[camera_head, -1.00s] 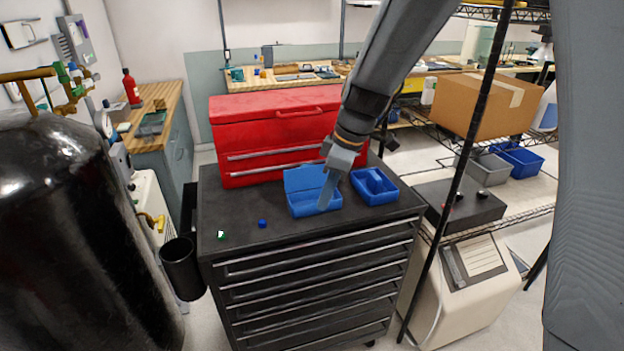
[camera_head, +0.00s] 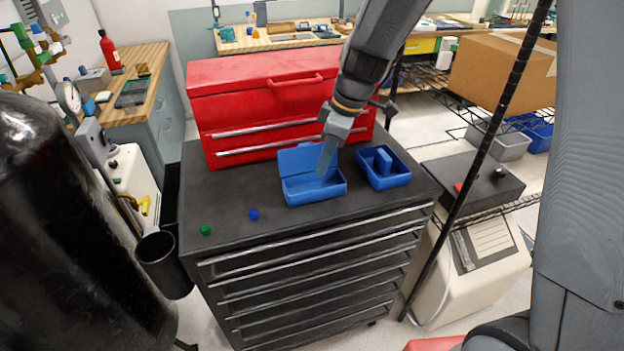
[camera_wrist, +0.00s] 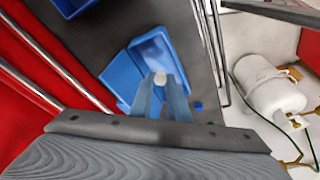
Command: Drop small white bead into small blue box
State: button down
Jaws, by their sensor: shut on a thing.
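My gripper (camera_wrist: 163,84) is shut on a small white bead (camera_wrist: 160,77), held between its fingertips in the wrist view. In the head view my gripper (camera_head: 323,168) is over the open blue box (camera_head: 318,193), by its raised lid (camera_head: 296,157); the bead cannot be made out there. The wrist view shows the same box (camera_wrist: 164,42) just beyond the bead, with its lid (camera_wrist: 119,74) folded to the left. The bead appears above the box, not resting in it.
A second blue box (camera_head: 399,179) stands to the right on the black cabinet top (camera_head: 230,190). A blue bead (camera_head: 253,214) and a green bead (camera_head: 206,230) lie at the front left. A red toolbox (camera_head: 240,100) stands behind. The front left top is mostly clear.

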jog(key=shift+f+b, duration=0.5)
jog(key=shift+f, duration=0.65)
jog(key=c, duration=1.6)
grip_release()
jog(key=b+v, duration=0.1)
jog(key=v, duration=0.7)
jog(key=shift+b, duration=0.35)
